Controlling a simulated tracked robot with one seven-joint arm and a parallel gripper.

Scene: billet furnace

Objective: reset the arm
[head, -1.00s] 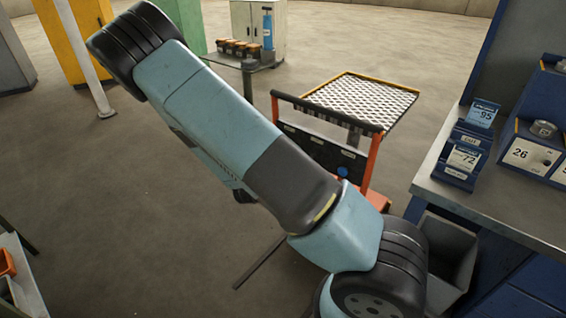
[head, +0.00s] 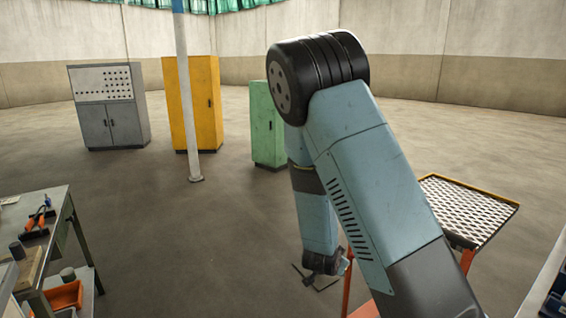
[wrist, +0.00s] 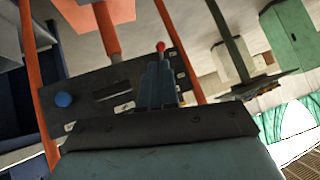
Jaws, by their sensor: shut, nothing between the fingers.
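In the head view my arm rises from the lower right to a black elbow joint, and my forearm hangs down from it. My gripper is hard to make out there, at the low end of the forearm. In the wrist view my gripper (wrist: 158,70) is shut and empty, with its narrow grey-blue fingers together. Behind the fingers is a dark panel (wrist: 95,97) with a blue button (wrist: 63,99) and a red-tipped lever (wrist: 160,46). I cannot tell the exact gap between fingers and panel.
A mesh-topped stand (head: 465,208) with orange legs is close right of my arm. A workbench (head: 45,225) with tools is at left. Grey (head: 110,105), yellow (head: 192,100) and green (head: 266,135) cabinets and a pole (head: 187,100) stand behind. The middle floor is open.

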